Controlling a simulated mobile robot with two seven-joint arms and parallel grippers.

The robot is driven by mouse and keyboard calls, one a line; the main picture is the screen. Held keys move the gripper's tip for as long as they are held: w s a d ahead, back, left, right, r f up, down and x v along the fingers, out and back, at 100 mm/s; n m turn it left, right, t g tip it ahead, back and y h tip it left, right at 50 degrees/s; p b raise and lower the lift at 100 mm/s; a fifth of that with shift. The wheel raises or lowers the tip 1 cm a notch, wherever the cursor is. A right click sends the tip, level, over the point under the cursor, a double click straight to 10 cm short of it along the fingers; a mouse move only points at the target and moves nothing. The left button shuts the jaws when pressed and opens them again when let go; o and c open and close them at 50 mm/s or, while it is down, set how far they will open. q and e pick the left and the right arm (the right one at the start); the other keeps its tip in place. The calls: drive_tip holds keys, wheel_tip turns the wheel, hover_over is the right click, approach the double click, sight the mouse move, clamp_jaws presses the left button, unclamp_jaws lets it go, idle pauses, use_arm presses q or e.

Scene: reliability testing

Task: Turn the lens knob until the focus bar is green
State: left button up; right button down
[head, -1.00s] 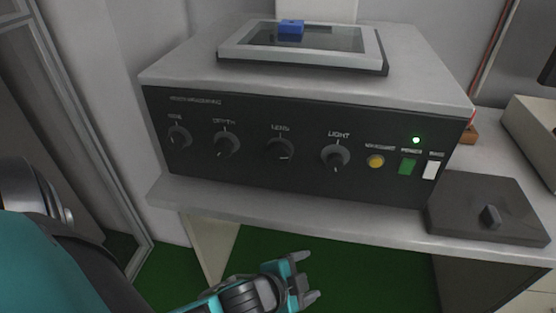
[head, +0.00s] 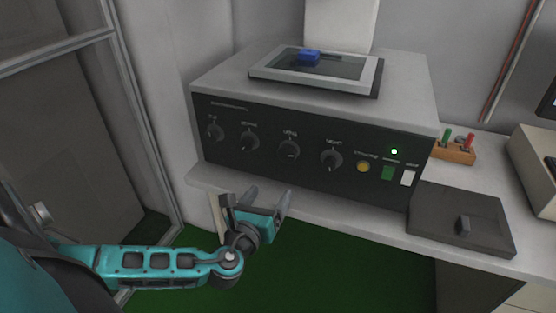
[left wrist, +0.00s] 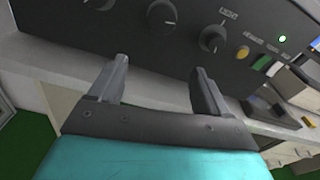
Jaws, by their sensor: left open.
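The lens knob (head: 289,150) is the third round dark knob from the left on the front panel of a grey machine (head: 420,95). It also shows near the top of the left wrist view (left wrist: 160,13). I cannot make out a focus bar in any view. My left gripper (head: 254,198) is open and empty, below and in front of the panel, apart from the knobs. In the left wrist view its two fingers (left wrist: 160,68) point up towards the panel, with the lens knob beyond the gap between them. My right gripper is not in view.
The light knob (head: 331,160) sits right of the lens knob, the depth knob (head: 249,141) left. Further right are a yellow button (head: 363,167) and a lit green lamp (head: 394,152). A dark box (head: 450,230) stands right on the bench.

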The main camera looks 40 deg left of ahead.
sight(286, 155)
use_arm(q)
drive_tip(key=shift+m+t, duration=0.4)
drive_tip(key=shift+m, duration=0.4)
drive_tip(key=x, duration=0.4)
drive_tip(key=r+x, duration=0.1)
drive_tip(key=x, duration=0.3)
drive_tip(key=r+x, duration=0.1)
drive_tip(key=x, duration=0.3)
drive_tip(key=shift+w+a+r, duration=0.1)
drive_tip(key=shift+a, duration=0.35)
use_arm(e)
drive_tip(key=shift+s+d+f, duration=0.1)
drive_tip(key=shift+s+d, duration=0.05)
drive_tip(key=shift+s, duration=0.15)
use_arm(q)
drive_tip(key=shift+c, duration=0.2)
drive_tip(key=c, duration=1)
drive_tip(key=shift+b, duration=0.3)
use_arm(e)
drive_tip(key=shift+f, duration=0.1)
